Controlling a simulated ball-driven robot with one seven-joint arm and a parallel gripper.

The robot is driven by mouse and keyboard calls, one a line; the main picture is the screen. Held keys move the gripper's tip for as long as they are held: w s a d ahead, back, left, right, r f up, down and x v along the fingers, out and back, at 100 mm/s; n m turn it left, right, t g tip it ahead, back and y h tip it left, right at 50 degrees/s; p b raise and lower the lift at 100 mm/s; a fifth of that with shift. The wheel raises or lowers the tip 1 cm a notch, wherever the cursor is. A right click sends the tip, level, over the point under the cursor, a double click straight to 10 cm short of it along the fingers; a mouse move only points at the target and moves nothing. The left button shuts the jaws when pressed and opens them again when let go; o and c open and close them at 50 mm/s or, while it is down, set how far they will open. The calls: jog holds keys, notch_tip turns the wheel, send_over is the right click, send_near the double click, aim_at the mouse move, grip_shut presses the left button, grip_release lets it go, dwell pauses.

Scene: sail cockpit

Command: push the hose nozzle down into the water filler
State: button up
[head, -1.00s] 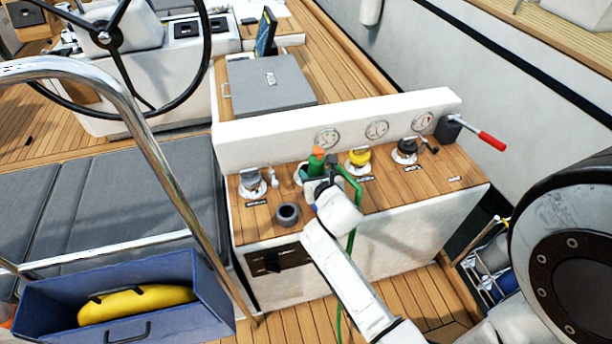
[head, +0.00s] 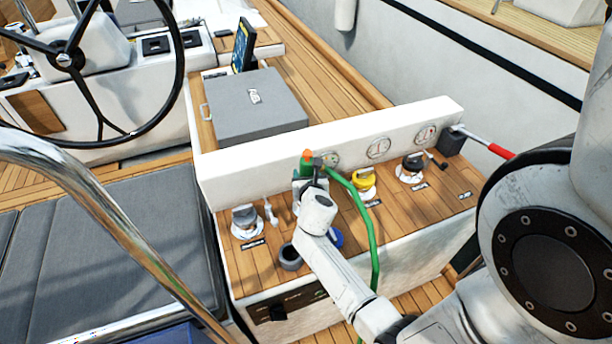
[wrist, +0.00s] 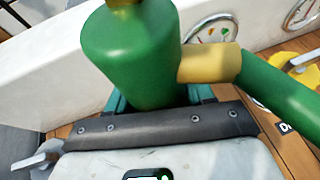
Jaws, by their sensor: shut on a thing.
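The green hose nozzle with an orange top (head: 307,160) stands roughly upright above the teak console, between the grey cap and the yellow cap. Its green body also shows in the wrist view (wrist: 130,50), with a tan side fitting leading to the green hose (head: 366,210). My gripper (head: 304,188) is shut on the nozzle; its teal fingers (wrist: 160,98) lie either side of the body. The nozzle's lower end and the water filler's opening are hidden behind my gripper, so I cannot tell whether they touch. A blue disc (head: 336,238) shows partly behind my arm.
A grey cap (head: 245,218), yellow cap (head: 364,181) and black cap (head: 412,165) sit along the console. A dark ring-shaped holder (head: 290,257) is at the front. A white gauge panel (head: 240,170) rises behind. A red-handled lever (head: 497,150) is at right.

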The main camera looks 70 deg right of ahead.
jog(key=shift+f+b, duration=2)
jog(key=shift+f, duration=0.15)
jog(key=shift+f, duration=0.6)
jog(key=o, duration=1)
jog(key=shift+o, duration=0.6)
jog(key=shift+s, duration=0.1)
jog(key=shift+a, duration=0.1)
jog(key=p+v, duration=0.3)
jog(key=v, duration=0.8)
